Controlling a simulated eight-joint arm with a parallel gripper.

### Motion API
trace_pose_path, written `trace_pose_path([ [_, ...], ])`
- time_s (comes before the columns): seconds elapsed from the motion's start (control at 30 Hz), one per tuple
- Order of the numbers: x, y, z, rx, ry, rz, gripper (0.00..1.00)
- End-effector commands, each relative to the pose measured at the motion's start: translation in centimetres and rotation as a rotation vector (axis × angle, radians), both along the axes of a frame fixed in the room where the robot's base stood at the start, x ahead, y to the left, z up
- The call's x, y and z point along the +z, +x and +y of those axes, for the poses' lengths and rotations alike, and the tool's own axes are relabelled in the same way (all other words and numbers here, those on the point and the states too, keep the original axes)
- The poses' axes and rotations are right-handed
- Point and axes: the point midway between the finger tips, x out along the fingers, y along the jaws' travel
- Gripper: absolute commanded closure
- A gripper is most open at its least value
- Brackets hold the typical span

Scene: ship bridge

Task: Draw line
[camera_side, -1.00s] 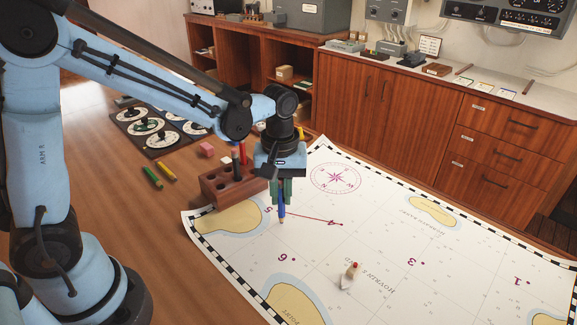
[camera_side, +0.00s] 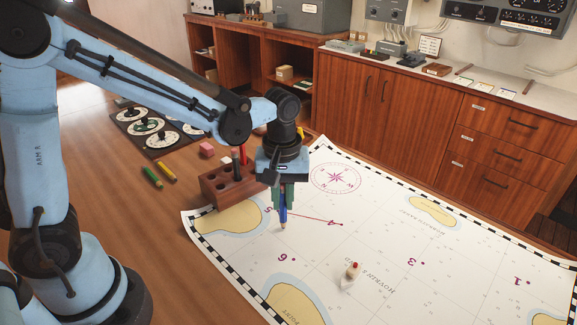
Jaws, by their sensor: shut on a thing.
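My gripper (camera_side: 283,191) is shut on a blue pencil (camera_side: 283,209), held upright with its tip down, at or just above the chart. The white chart (camera_side: 380,206) lies on the table with numbered dots. A red line (camera_side: 312,219) runs from near the number 5 to the dot by the number 4 (camera_side: 332,223). The pencil tip is below that line, between 5 and the number 6 (camera_side: 283,257). I cannot tell whether it touches the paper.
A wooden pencil block (camera_side: 230,186) with a red pencil stands left of my gripper. A small model boat (camera_side: 350,275) stands on the chart. Two loose pencils (camera_side: 160,174), a pink cube (camera_side: 207,149) and a gauge panel (camera_side: 157,130) lie on the left. The chart's right part is mostly clear.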

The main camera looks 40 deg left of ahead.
Motion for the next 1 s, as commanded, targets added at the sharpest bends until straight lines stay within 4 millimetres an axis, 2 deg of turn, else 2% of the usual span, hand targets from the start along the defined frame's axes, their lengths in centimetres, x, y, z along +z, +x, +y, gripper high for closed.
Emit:
trace_pose_path([
  [1.0, 0.0, -0.8, -1.5, -0.001, -0.001, 0.001, 1.00],
])
